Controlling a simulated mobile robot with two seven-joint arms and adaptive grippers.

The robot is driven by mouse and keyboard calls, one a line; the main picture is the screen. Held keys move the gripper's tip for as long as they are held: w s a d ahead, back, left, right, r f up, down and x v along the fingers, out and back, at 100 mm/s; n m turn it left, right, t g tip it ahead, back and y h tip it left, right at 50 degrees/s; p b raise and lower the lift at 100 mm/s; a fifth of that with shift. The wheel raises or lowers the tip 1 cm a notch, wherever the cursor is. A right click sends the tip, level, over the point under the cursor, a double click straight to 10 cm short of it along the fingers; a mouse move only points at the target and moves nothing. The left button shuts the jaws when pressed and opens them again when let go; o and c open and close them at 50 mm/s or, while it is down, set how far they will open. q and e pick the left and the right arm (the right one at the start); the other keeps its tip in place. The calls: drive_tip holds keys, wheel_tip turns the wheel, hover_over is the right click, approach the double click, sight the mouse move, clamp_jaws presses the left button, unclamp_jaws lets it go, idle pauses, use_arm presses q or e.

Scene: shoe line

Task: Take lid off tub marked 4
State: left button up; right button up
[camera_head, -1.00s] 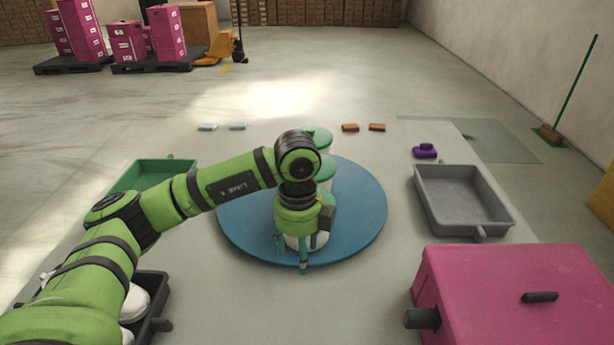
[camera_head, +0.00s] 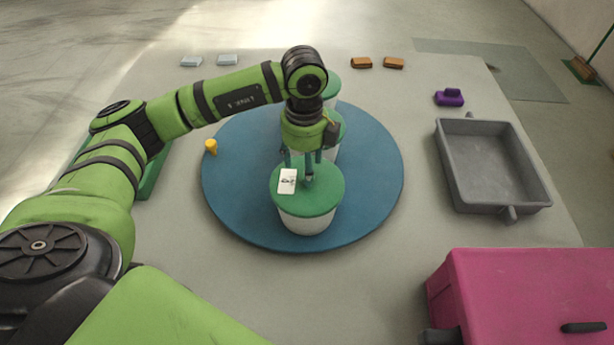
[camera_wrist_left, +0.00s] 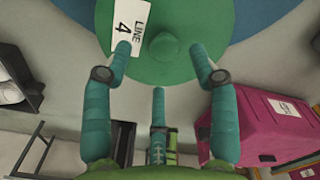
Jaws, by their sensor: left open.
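The tub marked 4 (camera_head: 308,223) stands upright at the near side of the blue turntable (camera_head: 240,215), with its green lid (camera_head: 322,190) on. A white label (camera_head: 287,181) lies on the lid; in the left wrist view this label (camera_wrist_left: 125,25) reads "LINE 4". My left gripper (camera_head: 304,170) is open above the lid. In the left wrist view its fingers (camera_wrist_left: 160,62) are spread around the round green lid knob (camera_wrist_left: 163,47), with nothing gripped. I cannot tell whether a fingertip touches the lid. My right gripper is not in view.
Two more green-lidded tubs stand behind, partly hidden by my arm; the farthest lid (camera_head: 333,84) shows. A yellow peg (camera_head: 211,147) is at the turntable's left. A grey tray (camera_head: 447,170) and magenta box (camera_head: 520,290) are at right. The table between turntable and tray is clear.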

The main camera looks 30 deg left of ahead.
use_arm(q)
drive_tip(key=f, duration=0.4)
drive_tip(key=shift+w+d, duration=0.1)
drive_tip(key=shift+w, duration=0.15)
clamp_jaws()
drive_tip(key=shift+r, duration=0.15)
